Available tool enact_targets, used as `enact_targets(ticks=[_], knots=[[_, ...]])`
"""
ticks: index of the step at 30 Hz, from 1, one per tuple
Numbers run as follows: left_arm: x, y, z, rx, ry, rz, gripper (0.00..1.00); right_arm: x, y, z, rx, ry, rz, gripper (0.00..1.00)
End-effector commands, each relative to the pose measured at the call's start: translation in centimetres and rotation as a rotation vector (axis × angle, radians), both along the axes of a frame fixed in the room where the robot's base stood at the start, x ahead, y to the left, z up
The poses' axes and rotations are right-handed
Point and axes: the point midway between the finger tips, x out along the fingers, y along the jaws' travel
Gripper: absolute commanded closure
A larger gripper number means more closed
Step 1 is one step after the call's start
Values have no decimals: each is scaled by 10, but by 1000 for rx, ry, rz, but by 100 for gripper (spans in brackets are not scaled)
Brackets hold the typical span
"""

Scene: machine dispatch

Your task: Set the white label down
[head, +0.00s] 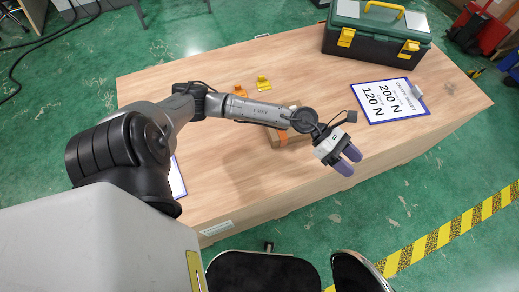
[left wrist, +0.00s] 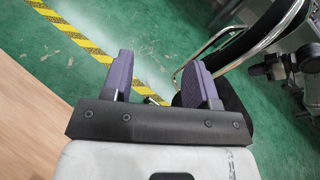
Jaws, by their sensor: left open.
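My left gripper (head: 349,161) reaches out past the front edge of the wooden table, with its purple fingers pointing down and right. In the left wrist view its two fingers (left wrist: 157,80) are apart, with nothing between them. I cannot make out a loose white label in either view. A clipboard (head: 391,101) with a white sheet reading 200 N and 120 N lies on the table, right of and beyond the gripper. A brown box (head: 285,139) sits partly hidden under my left forearm.
A green and black toolbox (head: 374,47) stands at the table's (head: 225,165) back right. A white sheet (head: 177,181) is partly hidden at left. Black chairs (head: 262,272) stand in front.

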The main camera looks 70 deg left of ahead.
Motion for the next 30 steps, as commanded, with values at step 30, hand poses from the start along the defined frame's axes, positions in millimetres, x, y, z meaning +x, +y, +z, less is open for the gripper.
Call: enact_targets(ticks=[30], knots=[[-241,2,-130,1707,-1318,-1874,46,0,2,0,8,0,-6,100]])
